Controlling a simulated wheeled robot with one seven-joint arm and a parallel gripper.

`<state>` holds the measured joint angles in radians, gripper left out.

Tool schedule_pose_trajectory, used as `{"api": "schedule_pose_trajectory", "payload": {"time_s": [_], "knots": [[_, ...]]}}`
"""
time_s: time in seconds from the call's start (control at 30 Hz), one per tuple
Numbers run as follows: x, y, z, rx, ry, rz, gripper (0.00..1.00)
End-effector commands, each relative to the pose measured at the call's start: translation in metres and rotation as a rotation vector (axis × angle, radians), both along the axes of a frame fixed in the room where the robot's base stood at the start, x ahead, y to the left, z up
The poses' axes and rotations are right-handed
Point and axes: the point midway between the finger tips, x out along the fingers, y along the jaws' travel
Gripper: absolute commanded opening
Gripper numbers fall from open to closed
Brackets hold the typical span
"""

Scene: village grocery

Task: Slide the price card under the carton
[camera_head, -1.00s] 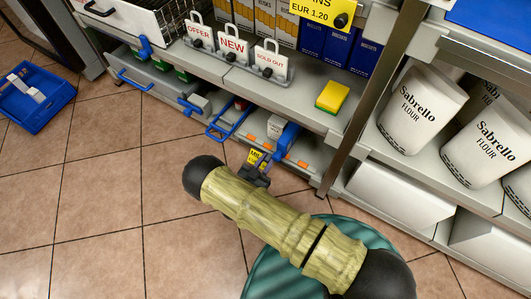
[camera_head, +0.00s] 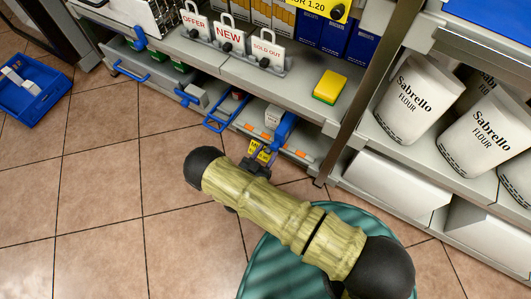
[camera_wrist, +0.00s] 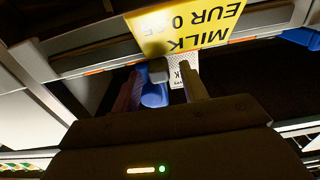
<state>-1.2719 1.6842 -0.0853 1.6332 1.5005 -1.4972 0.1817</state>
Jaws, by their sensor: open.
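The yellow price card (camera_wrist: 185,25) reads MILK with a EUR price, upside down in the wrist view, at the top beyond my fingertips. In the head view the card (camera_head: 263,152) shows small, partly hidden by my gripper (camera_head: 257,163). In the wrist view my gripper (camera_wrist: 161,88) is open, with a small grey knob (camera_wrist: 158,70) between the fingertips. I cannot tell if either finger touches it. Only a speckled white part of what may be the carton (camera_wrist: 183,75) shows in the wrist view.
A blue bracket (camera_head: 285,127) stands beside the carton. A blue-handled drawer (camera_head: 222,115) is to its left. A yellow sponge (camera_head: 330,87) lies on the shelf above. A metal post (camera_head: 352,110) and flour bags (camera_head: 418,100) are right.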

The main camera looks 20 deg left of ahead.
Motion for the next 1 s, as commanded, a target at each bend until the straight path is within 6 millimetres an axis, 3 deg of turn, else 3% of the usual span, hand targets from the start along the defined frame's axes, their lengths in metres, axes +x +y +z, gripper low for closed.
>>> {"api": "schedule_pose_trajectory", "payload": {"time_s": [0.27,0.8,1.0], "knots": [[-0.028,0.007,0.0,-0.001,0.002,0.004,0.44],[-0.133,0.033,-0.001,0.001,0.002,0.006,0.44],[-0.163,0.039,-0.001,0.001,0.001,0.005,0.44]]}}
